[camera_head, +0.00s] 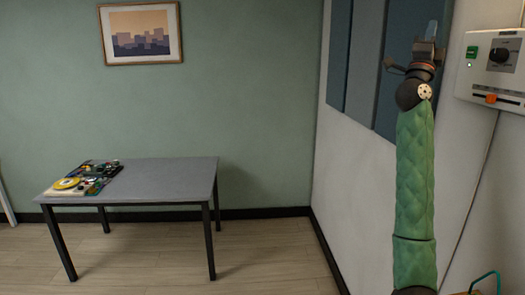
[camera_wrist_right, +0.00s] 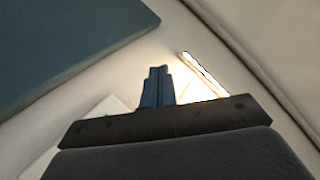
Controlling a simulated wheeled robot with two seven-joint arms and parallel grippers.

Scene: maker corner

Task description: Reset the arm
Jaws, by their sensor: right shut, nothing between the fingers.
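My right arm rises on the right side of the head view in a green padded sleeve. Its right gripper (camera_head: 431,30) points up near the top edge, in front of the wall panels. In the right wrist view the fingers of the right gripper (camera_wrist_right: 158,72) are together with nothing between them. Behind them are a pale surface, a bright light patch and a blue-grey panel (camera_wrist_right: 65,45). My left gripper and left arm are not in the head view.
A white control box (camera_head: 490,68) with a dark knob is on the wall right of my right arm. A grey table (camera_head: 165,185) with a cluttered board (camera_head: 85,178) stands at the left. A framed picture (camera_head: 140,33) hangs behind it. Floor between table and arm is clear.

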